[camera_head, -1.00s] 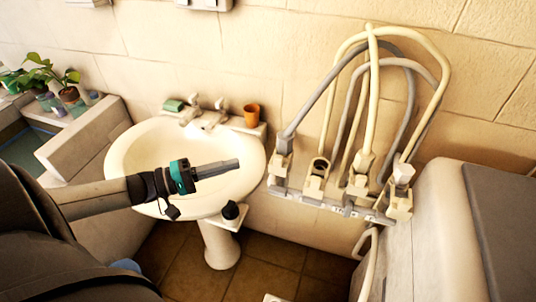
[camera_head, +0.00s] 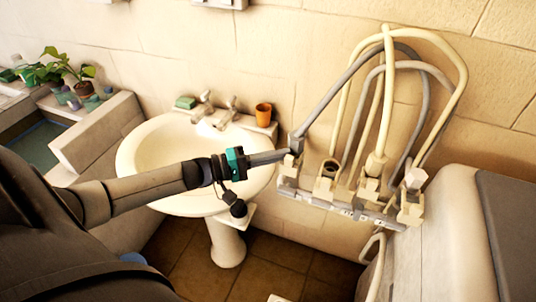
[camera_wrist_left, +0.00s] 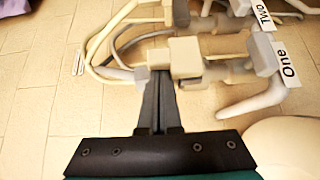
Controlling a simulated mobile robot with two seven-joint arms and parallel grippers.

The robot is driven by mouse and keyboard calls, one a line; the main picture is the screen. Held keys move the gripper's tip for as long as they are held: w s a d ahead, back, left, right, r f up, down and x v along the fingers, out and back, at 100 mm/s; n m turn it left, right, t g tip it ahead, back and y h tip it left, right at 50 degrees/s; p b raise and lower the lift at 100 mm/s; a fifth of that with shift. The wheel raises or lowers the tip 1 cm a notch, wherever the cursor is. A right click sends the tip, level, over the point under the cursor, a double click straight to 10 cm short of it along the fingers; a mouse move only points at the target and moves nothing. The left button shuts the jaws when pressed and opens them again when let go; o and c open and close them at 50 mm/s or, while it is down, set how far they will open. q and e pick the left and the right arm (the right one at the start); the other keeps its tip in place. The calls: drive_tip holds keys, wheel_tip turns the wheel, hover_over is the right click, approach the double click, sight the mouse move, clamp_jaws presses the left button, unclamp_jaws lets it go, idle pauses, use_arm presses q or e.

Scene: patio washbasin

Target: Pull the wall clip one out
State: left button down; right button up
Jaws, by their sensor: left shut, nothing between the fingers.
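Wall clip one is the leftmost pale block (camera_head: 288,168) on the wall rack in the head view, with a grey hose (camera_head: 322,117) running up from it. In the left wrist view its beige block (camera_wrist_left: 185,57) sits beside a grey fitting with a handle (camera_wrist_left: 255,100) and a label (camera_wrist_left: 287,63) reading "One". My left gripper (camera_head: 284,154) is shut and empty, its fingertips right at this clip. In the left wrist view the closed fingers (camera_wrist_left: 158,100) reach up to the beige block; whether they touch it I cannot tell. My right gripper is not in view.
More clips with hoses stand to the right, one labelled "Two" (camera_wrist_left: 263,12). A white washbasin (camera_head: 150,160) with an orange cup (camera_head: 263,114) lies below my left arm. A pale cabinet with a grey top (camera_head: 505,215) is at the right.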

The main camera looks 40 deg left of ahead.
sight(291, 164)
use_arm(q)
drive_tip(key=shift+d, duration=0.1)
idle(0.3)
drive_tip(key=s+p, duration=0.3)
drive_tip(key=shift+s+d+r, duration=0.1)
drive_tip(key=shift+s+d, duration=0.05)
drive_tip(key=shift+d, duration=0.25)
drive_tip(key=shift+s, duration=0.25)
drive_tip(key=shift+s+d+f, duration=0.1)
drive_tip(key=shift+f, duration=0.1)
